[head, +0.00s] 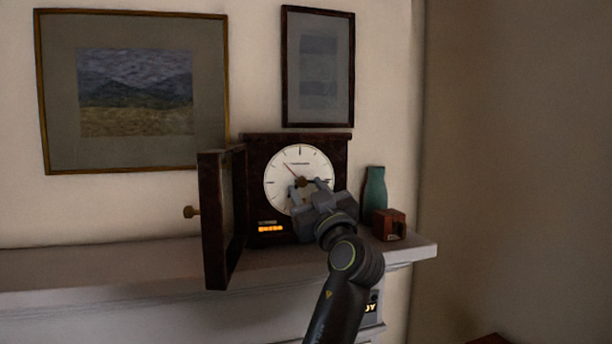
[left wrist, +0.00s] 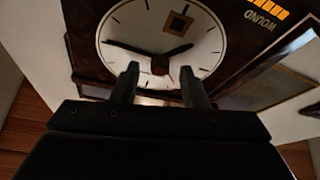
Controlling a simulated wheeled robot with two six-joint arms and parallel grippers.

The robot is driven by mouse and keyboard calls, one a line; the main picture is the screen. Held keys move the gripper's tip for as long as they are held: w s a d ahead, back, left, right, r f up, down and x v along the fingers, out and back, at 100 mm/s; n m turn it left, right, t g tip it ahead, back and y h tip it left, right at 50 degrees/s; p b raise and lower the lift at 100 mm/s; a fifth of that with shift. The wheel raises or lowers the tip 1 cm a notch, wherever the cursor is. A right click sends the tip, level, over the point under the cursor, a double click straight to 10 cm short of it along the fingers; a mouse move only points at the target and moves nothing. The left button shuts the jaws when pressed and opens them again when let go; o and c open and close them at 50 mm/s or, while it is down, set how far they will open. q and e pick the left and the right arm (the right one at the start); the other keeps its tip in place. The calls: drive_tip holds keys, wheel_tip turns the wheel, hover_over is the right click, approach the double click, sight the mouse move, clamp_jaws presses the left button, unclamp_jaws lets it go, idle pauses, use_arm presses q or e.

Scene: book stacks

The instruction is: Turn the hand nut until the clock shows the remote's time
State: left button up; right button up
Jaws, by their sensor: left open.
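The clock (head: 268,149) stands on the mantel with its round white dial (head: 279,196) facing me. In the left wrist view the dial (left wrist: 125,25) appears upside down, with a longer dark hand (left wrist: 128,48) and a shorter one (left wrist: 181,49). The brown hand nut (left wrist: 160,66) is at the dial's centre. My left gripper (head: 309,185) is open in front of the dial; in the left wrist view its fingers (left wrist: 160,78) are on either side of the nut, with gaps visible. The gripper covers the dial's lower right. I cannot identify the remote or its time.
The clock's dark door (head: 213,220) hangs open at left, with a brass knob (head: 191,212). A green vase (head: 375,192) and a small brown box (head: 388,224) stand right of the clock on the mantel (head: 120,262).

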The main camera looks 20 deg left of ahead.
use_arm(q)
drive_tip(key=shift+w+a+r, duration=0.2)
drive_tip(key=shift+w+a, duration=0.15)
drive_tip(key=shift+w, duration=0.1)
clamp_jaws()
drive_tip(key=shift+m, duration=0.4)
